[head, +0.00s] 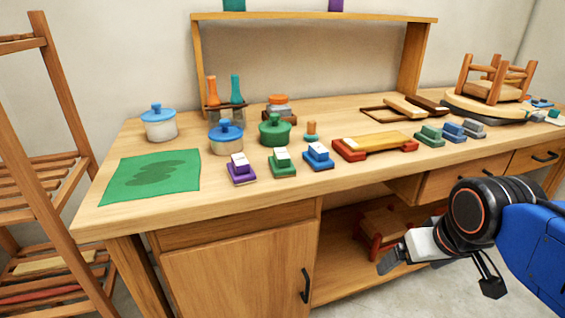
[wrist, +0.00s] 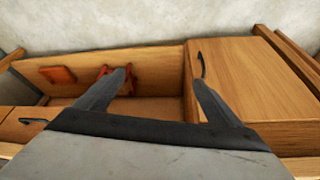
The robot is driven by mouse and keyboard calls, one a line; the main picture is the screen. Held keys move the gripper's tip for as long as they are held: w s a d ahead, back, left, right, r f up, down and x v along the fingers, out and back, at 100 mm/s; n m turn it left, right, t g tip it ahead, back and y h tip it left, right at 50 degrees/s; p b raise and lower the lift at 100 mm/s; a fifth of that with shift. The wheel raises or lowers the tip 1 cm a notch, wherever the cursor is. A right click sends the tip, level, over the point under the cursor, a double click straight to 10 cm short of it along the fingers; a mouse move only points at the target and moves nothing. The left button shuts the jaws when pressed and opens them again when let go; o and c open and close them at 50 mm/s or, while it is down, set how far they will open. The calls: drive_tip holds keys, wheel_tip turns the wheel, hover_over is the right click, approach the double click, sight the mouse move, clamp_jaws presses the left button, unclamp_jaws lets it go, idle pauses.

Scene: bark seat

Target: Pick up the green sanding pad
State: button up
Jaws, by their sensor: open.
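Two block-shaped pads on the workbench are green. One is a green block with a white top (head: 282,162), near the front edge between a purple and a blue block of the same shape. The other is a grey-green block (head: 430,136) farther right, beside a blue and a grey one. I cannot tell for certain which is the sanding pad. My gripper (head: 390,262) is low at the right, in front of the bench and below its top, apart from both blocks. In the wrist view my gripper (wrist: 160,82) is open and empty, facing the bench's lower shelf.
The workbench (head: 225,195) also holds a green cloth (head: 150,174), lidded pots, a red-ended wooden tray (head: 375,146) and an upturned stool (head: 495,80). A wooden rack (head: 50,150) stands left. A small red-legged stool (head: 385,222) sits on the lower shelf.

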drive_tip(key=w+a+r+n+g, duration=0.1)
drive_tip(key=w+a+r+n, duration=0.4)
drive_tip(key=w+r, duration=0.3)
drive_tip(key=w+a+r+n+g, duration=0.1)
drive_tip(key=w+a+r+n, duration=0.4)
drive_tip(key=r, duration=0.6)
drive_tip(key=w+a+r+n+g, duration=0.1)
drive_tip(key=w+a+r+n, duration=0.45)
drive_tip(key=a, duration=0.25)
drive_tip(key=w+a+r+n+g, duration=0.2)
drive_tip(key=w+a+r+n, duration=0.2)
drive_tip(key=w+a+r, duration=0.3)
hover_over(282, 152)
drive_tip(key=f, duration=1.2)
drive_tip(key=shift+w, duration=0.2)
drive_tip(key=shift+s+f, duration=0.15)
drive_tip(key=shift+f, duration=1.3)
drive_tip(key=shift+s+f, duration=0.15)
drive_tip(key=shift+f, duration=1.3)
drive_tip(key=c, duration=1.2)
